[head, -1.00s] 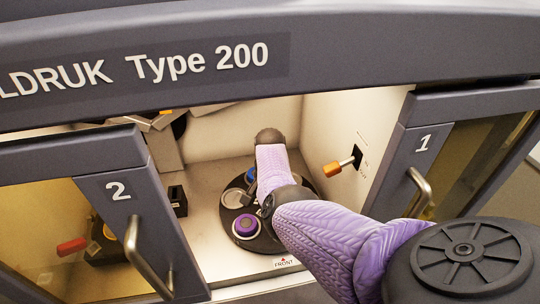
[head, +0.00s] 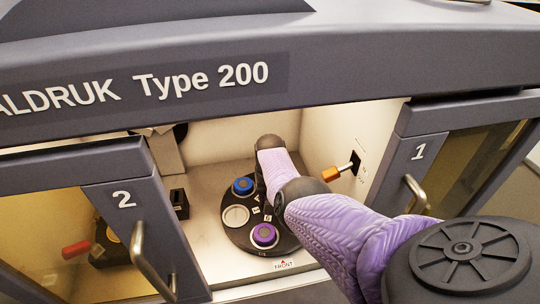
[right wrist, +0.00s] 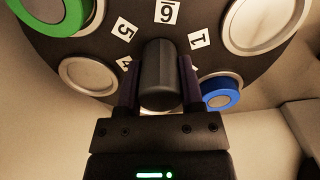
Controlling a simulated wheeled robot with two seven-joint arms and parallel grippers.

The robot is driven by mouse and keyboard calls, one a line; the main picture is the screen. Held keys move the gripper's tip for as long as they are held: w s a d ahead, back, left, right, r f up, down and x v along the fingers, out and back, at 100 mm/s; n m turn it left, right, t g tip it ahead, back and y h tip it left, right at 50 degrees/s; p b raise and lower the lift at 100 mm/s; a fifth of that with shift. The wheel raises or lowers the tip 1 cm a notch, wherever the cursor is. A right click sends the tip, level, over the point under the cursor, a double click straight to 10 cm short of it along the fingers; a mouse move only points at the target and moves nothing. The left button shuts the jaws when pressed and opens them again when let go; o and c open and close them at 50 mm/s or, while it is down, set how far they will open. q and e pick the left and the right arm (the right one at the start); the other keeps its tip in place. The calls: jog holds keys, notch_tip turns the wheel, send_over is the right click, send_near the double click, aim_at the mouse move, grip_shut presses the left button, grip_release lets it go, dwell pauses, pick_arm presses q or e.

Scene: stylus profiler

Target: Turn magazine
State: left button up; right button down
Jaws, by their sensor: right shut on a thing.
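The magazine (head: 228,240) is a round black disc with sample seats on the floor of the open chamber. In the head view a blue sample (head: 242,186) sits at its left, an empty pale seat (head: 236,215) below that, and a purple sample (head: 264,235) at the front. In the right wrist view a green sample (right wrist: 62,16), a blue sample (right wrist: 220,95) and number labels show. My right gripper (right wrist: 159,85) is shut on the dark upright knob (right wrist: 160,62) at the middle of the magazine. My forearm hides the magazine's right side in the head view. My left gripper is out of view.
Door 2 (head: 125,220) is on the left and door 1 (head: 415,160) on the right, both with metal handles. An orange-tipped lever (head: 332,173) sticks out of the right chamber wall, close to my arm. A small black block (head: 179,204) stands left of the magazine.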

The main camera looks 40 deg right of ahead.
jog(key=shift+d+r+n, duration=0.1)
jog(key=shift+n, duration=1.2)
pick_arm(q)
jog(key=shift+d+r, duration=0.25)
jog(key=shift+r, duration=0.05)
pick_arm(e)
jog(key=shift+w+n, duration=0.1)
jog(key=shift+n, duration=0.3)
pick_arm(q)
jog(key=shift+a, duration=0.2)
pick_arm(e)
jog(key=shift+n, duration=0.4)
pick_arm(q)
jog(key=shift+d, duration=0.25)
pick_arm(e)
jog(key=shift+c, duration=1.1)
grip_release()
pick_arm(q)
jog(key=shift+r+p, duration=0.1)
jog(key=shift+p, duration=0.2)
